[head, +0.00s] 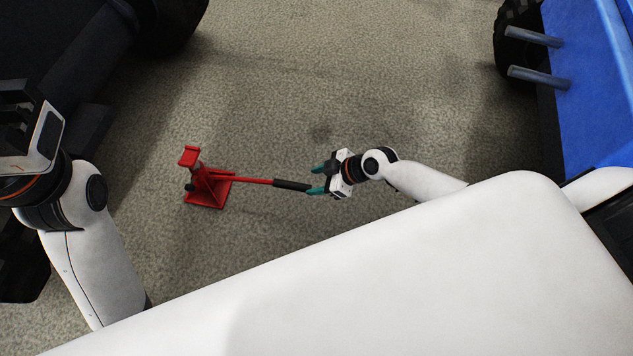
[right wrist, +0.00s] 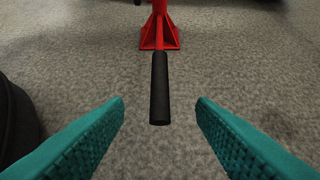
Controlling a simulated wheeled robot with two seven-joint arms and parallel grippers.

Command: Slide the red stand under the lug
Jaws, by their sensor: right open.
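The red stand (head: 207,187) stands upright on the floor at the left middle of the head view. A thin red bar with a black grip (head: 292,185) sticks out from it to the right. My right gripper (head: 317,180) is open at the free end of the grip. In the right wrist view the black grip (right wrist: 160,88) points in between the two teal fingers (right wrist: 160,112), apart from both, with the red stand's base (right wrist: 159,38) beyond. My left gripper (head: 18,120) is at the left edge, its fingers hard to make out. I cannot pick out the lug.
A blue machine (head: 600,80) with two grey rods and a black wheel (head: 515,25) stands at the upper right. Dark machinery (head: 60,45) with a wheel fills the upper left. The speckled floor (head: 340,80) between them is clear.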

